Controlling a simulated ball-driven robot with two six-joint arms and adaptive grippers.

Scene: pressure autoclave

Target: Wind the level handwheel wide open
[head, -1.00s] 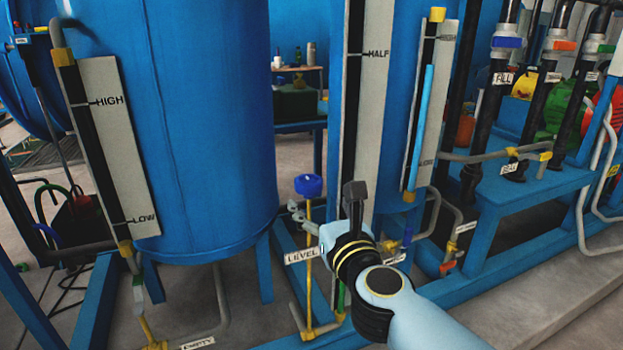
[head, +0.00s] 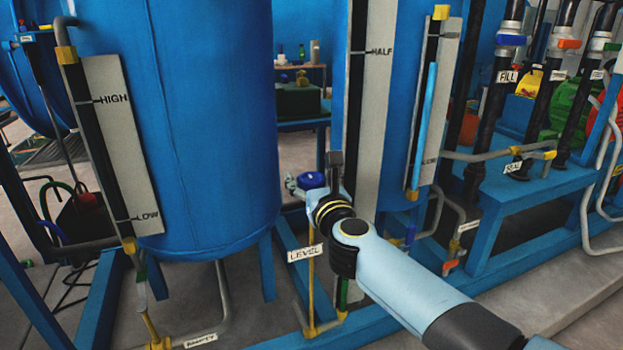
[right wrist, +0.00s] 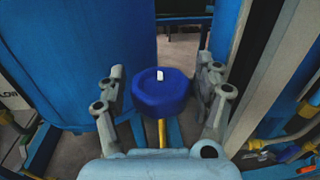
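The level handwheel (head: 311,180) is a blue faceted knob on an upright yellow stem (head: 311,285), with a LEVEL tag (head: 304,253) beside the stem. In the head view, my right gripper (head: 303,186) is at the handwheel and hides part of it. In the right wrist view, the handwheel (right wrist: 160,98) shows a small white mark on top. My right gripper's fingers (right wrist: 163,85) stand open on its left and right, with a gap visible on each side. My left gripper is not in view.
A large blue tank (head: 205,130) stands left of the handwheel, and a tall gauge board marked HALF (head: 370,100) is close behind on the right. Blue frame beams (head: 360,322) run below. Pipes and a blue bench (head: 520,200) are at the right.

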